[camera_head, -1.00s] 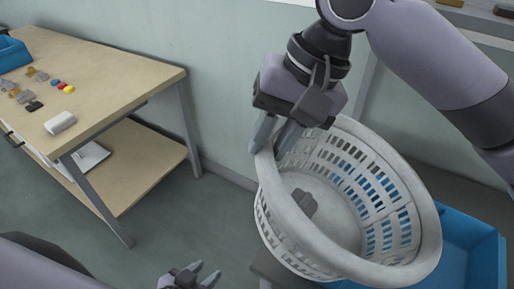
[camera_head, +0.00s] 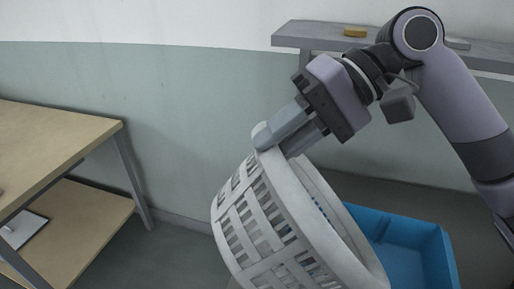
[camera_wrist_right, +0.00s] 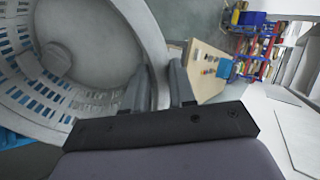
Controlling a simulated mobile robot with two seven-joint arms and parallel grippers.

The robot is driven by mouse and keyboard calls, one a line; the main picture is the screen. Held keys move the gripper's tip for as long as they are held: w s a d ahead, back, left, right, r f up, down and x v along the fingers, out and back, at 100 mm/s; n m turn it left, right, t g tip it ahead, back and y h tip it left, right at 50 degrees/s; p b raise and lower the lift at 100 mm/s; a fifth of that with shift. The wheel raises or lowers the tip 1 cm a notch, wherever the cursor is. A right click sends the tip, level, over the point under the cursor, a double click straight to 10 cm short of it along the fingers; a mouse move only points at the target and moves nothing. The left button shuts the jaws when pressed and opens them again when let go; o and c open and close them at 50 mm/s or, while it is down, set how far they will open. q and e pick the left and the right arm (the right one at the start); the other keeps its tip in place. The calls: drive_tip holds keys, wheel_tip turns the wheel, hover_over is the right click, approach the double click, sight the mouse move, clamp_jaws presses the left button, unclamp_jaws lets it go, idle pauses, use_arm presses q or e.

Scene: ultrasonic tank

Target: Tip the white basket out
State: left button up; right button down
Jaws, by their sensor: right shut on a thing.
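The white basket (camera_head: 245,222) has slotted walls and hangs tilted from my right gripper (camera_head: 277,142), its mouth turned to the right. The gripper is shut on the basket's rim. In the right wrist view the gripper (camera_wrist_right: 160,88) shows at the rim, and the inside of the basket (camera_wrist_right: 105,45) is visible. A grey rounded shape (camera_wrist_right: 56,58) shows inside the basket; I cannot tell whether it is loose. A blue bin (camera_head: 412,262) stands behind and to the right of the basket, which partly hides it. My left gripper is out of view.
A wooden bench (camera_head: 50,135) with a lower shelf (camera_head: 85,215) stands at the left. A grey wall shelf (camera_head: 300,38) carries a yellowish block (camera_head: 355,32). Floor shows between the bench and the basket. The right wrist view shows distant racks with coloured bins (camera_wrist_right: 250,45).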

drive_tip(key=w+d+g+y+b, duration=0.1)
drive_tip(key=d+y, duration=0.3)
drive_tip(key=d, duration=0.5)
drive_tip(key=w+d+g+y+b, duration=0.1)
drive_tip(key=w+d+y+b, duration=0.2)
drive_tip(key=d, duration=0.7)
drive_tip(key=w+d+g+y+b, duration=0.1)
drive_tip(key=w+d+y+b, duration=0.2)
drive_tip(key=d, duration=0.7)
drive_tip(key=shift+w+r+y, duration=0.2)
drive_tip(key=shift+w+y, duration=0.3)
drive_tip(key=shift+y, duration=0.4)
idle(0.4)
